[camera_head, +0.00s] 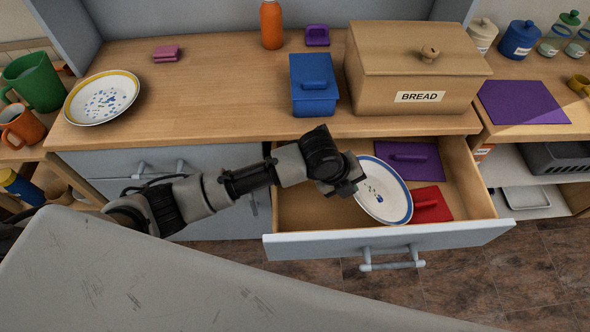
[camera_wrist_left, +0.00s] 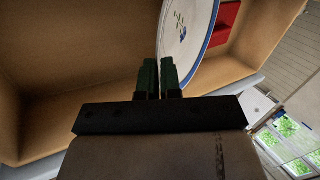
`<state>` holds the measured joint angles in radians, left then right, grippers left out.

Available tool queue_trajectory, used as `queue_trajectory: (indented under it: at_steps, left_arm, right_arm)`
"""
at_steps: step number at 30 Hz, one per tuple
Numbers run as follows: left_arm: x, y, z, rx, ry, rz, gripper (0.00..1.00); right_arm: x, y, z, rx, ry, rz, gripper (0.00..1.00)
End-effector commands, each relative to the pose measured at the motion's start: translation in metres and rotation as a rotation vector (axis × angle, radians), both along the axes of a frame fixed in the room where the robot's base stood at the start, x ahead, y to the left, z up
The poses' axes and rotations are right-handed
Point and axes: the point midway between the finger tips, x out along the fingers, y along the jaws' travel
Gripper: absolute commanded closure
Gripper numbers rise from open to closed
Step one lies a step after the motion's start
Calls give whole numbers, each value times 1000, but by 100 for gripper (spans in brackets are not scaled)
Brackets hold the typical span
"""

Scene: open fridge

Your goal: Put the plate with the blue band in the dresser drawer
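The white plate with the blue band (camera_head: 377,190) is tilted inside the open dresser drawer (camera_head: 300,207), over its middle. My left gripper (camera_head: 357,181) reaches in from the left and is shut on the plate's left edge. In the left wrist view the plate (camera_wrist_left: 186,30) rises from between the close-set fingers (camera_wrist_left: 158,78). I cannot tell whether its lower edge touches the drawer floor. My right gripper is not in view.
The drawer also holds a purple lidded item (camera_head: 410,162) and a red one (camera_head: 431,203), right of the plate. On the dresser top are a yellow-banded plate (camera_head: 102,97), a blue box (camera_head: 313,88) and a bread box (camera_head: 415,70). The drawer's left part is bare.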

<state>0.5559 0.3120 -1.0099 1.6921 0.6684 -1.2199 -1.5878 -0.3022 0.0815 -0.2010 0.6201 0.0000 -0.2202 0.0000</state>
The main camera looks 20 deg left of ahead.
Motion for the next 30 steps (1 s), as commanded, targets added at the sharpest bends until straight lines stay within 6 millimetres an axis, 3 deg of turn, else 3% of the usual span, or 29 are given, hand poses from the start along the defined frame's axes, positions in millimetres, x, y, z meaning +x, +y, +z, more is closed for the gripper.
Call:
queue_trajectory:
  at_steps: [1, 12, 19, 25, 30]
  left_arm:
    - [0, 1, -9, -1, 2, 1, 100]
    - [6, 79, -3, -1, -2, 2, 100]
    - [8, 99, -3, 0, -2, 2, 100]
    - [10, 132, -3, 0, -1, 3, 100]
    - [10, 129, -16, -3, -2, 0, 100]
  right_arm:
    - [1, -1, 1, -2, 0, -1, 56]
    - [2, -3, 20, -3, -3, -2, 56]
    - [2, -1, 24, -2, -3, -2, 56]
    - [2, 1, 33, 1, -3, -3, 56]
    - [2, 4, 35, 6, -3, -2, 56]
